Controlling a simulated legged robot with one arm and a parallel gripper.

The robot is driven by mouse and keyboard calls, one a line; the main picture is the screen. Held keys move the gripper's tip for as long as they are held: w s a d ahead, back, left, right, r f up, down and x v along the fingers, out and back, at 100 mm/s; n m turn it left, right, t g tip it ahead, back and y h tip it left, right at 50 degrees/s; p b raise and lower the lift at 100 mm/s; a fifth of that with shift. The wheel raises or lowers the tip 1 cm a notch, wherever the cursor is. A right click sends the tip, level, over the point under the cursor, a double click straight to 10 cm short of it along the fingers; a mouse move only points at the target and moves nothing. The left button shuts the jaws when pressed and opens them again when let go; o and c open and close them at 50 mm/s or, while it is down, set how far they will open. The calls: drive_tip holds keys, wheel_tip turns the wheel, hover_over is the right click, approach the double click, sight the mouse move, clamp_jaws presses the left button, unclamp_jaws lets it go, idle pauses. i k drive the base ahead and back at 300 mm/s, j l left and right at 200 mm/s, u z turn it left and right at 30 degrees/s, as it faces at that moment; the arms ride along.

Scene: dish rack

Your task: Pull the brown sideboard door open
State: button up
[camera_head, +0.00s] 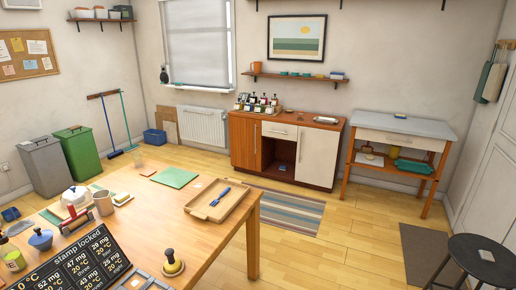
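The brown sideboard (298,114) stands against the far wall, right of the radiator. Its left door (243,144) is brown wood and looks shut, with a thin vertical handle (256,139) near its right edge. A pale drawer front (280,130) is in the upper middle, above a dark open compartment (280,155) with a small item low inside. The right door (315,155) is pale and looks shut. My gripper is not in view.
A wooden table (170,220) with a tray (222,199) and several tools fills the lower left foreground. A striped rug (280,209) lies before the sideboard. A side table (404,124) stands right, a black stool (484,258) lower right.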

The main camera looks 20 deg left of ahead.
sight(245, 133)
drive_tip(key=i+j+u, duration=0.2)
drive_tip(key=i+j, duration=0.35)
drive_tip(key=i, duration=0.75)
drive_tip(key=i+j+z, duration=0.15)
drive_tip(key=i, duration=1.1)
drive_tip(key=i+u, duration=0.25)
drive_tip(key=i, duration=0.35)
drive_tip(key=i+l+u, duration=0.1)
drive_tip(key=i+u, duration=0.15)
drive_tip(key=i, duration=0.35)
drive_tip(key=i+l+u, duration=0.2)
drive_tip(key=i, duration=0.4)
drive_tip(key=i+j, duration=0.35)
drive_tip(key=i, duration=0.15)
drive_tip(key=i+j, duration=0.35)
drive_tip(key=i, duration=0.2)
drive_tip(key=i+j, duration=0.35)
drive_tip(key=i, duration=0.15)
drive_tip(key=i+j, duration=0.15)
drive_tip(key=j, duration=0.15)
drive_tip(key=i+j, duration=0.1)
drive_tip(key=j, duration=0.15)
drive_tip(key=i+j+z, duration=0.1)
drive_tip(key=j, duration=0.2)
